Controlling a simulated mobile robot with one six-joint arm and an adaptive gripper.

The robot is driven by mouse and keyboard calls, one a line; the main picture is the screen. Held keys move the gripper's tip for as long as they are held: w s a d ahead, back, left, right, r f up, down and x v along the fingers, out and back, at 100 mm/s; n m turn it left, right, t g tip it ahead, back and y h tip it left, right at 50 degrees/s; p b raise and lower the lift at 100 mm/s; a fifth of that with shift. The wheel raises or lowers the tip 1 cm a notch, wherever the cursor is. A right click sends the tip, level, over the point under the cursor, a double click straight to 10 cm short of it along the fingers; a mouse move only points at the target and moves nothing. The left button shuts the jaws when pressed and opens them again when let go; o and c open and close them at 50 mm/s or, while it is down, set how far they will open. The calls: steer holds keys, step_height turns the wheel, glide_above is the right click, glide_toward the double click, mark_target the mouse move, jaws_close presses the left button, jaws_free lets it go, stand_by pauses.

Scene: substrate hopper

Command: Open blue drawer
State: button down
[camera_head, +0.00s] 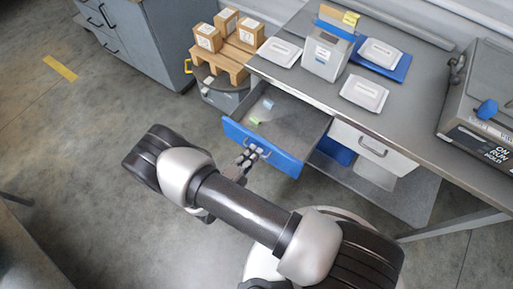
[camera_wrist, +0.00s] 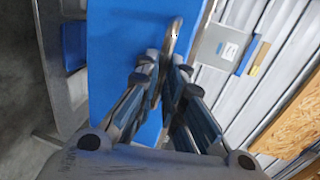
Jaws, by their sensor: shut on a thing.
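The blue drawer (camera_head: 284,162) is pulled out from under the grey bench in the head view, and its grey inside shows. Its blue front fills the upper middle of the wrist view (camera_wrist: 115,45). The metal handle (camera_wrist: 173,36) crosses between my fingertips. My gripper (camera_head: 250,157) is at the middle of the drawer front, and it also shows in the wrist view (camera_wrist: 164,66). Its fingers are shut on the handle. Part of the handle is hidden by the fingers.
A drawer with a white front (camera_head: 372,148) is shut to the right. White packages (camera_head: 364,92) and a grey bin (camera_head: 326,56) stand on the bench. Boxes (camera_head: 207,38) sit on a wooden pallet (camera_head: 227,63) to the left. The floor left of the drawer is clear.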

stand_by(0.3)
steer(key=c, duration=1.7)
jaws_free()
steer(key=shift+s+a, duration=0.1)
steer(key=v, duration=1.2)
